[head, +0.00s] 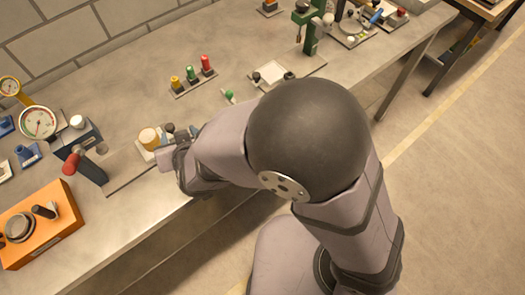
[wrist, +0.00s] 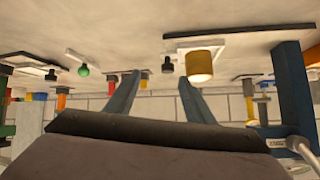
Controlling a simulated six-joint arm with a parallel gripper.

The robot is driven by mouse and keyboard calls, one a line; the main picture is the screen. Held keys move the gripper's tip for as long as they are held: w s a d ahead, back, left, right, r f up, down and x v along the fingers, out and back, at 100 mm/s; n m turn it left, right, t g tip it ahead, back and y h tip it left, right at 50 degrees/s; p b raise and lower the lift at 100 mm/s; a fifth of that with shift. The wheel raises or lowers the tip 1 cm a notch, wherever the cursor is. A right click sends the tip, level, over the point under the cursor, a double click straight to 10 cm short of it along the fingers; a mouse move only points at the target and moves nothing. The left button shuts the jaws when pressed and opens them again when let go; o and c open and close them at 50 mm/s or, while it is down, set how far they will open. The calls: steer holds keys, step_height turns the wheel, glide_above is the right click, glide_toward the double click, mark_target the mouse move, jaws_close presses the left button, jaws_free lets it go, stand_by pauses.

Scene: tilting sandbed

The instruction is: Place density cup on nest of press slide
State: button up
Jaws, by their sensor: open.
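A yellow-tan cup with a pale top (head: 149,138), which looks like the density cup, stands near the bench's front edge. It also shows in the wrist view (wrist: 203,64), where the bench is at the top. My gripper (wrist: 159,78) is open and empty; the cup appears beyond its right finger, not between the fingers. In the head view my wrist hides much of the gripper. A dark flat strip, likely the press slide (head: 137,177), lies beside a dark post with a red handle (head: 72,163). I cannot make out the nest.
An orange box (head: 55,235) stands at the near left, with a round gauge (head: 38,123) behind it. A rack with yellow, green and red pieces (head: 193,80) stands farther back. A green stand (head: 311,35) is at the far side. Bare bench lies between the rack and the gauge.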

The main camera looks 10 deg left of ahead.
steer(key=w+d+g, duration=0.1)
steer(key=d, duration=0.3)
steer(key=w+d+m+h, duration=0.1)
steer(key=w+d, duration=0.1)
steer(key=d, duration=0.2)
steer(key=w+d+g, duration=0.1)
steer(key=w+d, duration=0.1)
steer(key=d, duration=0.2)
steer(key=shift+w+f+g+h, duration=0.15)
steer(key=shift+f+g+h, duration=0.15)
steer(key=shift+f, duration=0.1)
steer(key=shift+m+g+h, duration=0.7)
steer(key=shift+g, duration=0.1)
steer(key=d, duration=0.9)
steer(key=shift+s+f, duration=0.25)
steer(key=shift+f, duration=0.1)
steer(key=s+d+m+g+h, duration=0.1)
steer(key=s+d, duration=0.4)
steer(key=d, duration=0.5)
steer(key=s+d+m+g+h, duration=0.1)
steer(key=s+d+g+h, duration=0.1)
steer(key=s+d, duration=0.3)
steer(key=d+g, duration=0.1)
steer(key=d, duration=0.3)
steer(key=shift+d+m, duration=0.35)
steer(key=shift+m, duration=0.05)
